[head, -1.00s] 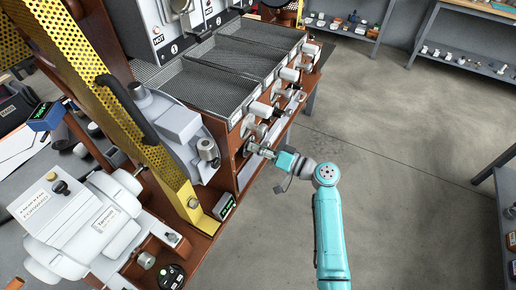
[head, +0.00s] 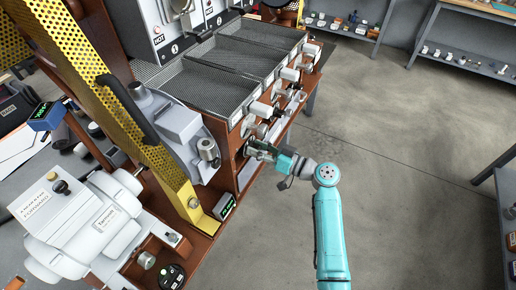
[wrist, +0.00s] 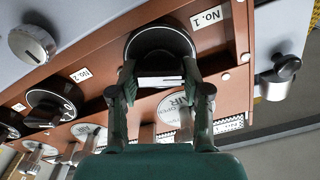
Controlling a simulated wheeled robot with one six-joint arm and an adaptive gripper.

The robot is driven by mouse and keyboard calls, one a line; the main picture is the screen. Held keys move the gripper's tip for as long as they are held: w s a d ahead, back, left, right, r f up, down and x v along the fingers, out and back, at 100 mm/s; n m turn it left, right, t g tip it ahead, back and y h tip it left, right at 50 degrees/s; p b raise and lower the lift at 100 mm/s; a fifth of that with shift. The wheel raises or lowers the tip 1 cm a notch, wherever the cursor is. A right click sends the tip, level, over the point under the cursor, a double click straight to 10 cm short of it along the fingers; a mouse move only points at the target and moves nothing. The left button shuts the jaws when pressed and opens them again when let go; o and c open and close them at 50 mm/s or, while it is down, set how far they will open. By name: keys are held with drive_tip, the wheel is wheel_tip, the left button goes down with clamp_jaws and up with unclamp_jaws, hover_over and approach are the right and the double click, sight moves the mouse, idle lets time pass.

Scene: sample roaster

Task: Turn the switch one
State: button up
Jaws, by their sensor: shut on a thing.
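Switch one is a round black knob (wrist: 160,38) on the brown panel in the wrist view, beside the label "No. 1" (wrist: 209,16). A pale grip bar crosses its front. My gripper (wrist: 160,80) has a finger on each side of this bar and is shut on it. The fingers hide part of the knob. In the head view my gripper (head: 262,151) reaches the front of the roaster's brown base, and the knob itself is hidden there.
A second black knob (wrist: 55,100) sits by the label "No. 2" (wrist: 80,75). A silver knob (wrist: 32,44) and a metal handle (wrist: 277,78) flank the panel. Mesh trays (head: 208,85) lie above. The floor (head: 400,150) to the right is clear.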

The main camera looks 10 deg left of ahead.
drive_tip(key=shift+f, duration=0.1)
drive_tip(key=o, duration=1.2)
drive_tip(key=shift+c, duration=0.2)
drive_tip(key=v, duration=1.2)
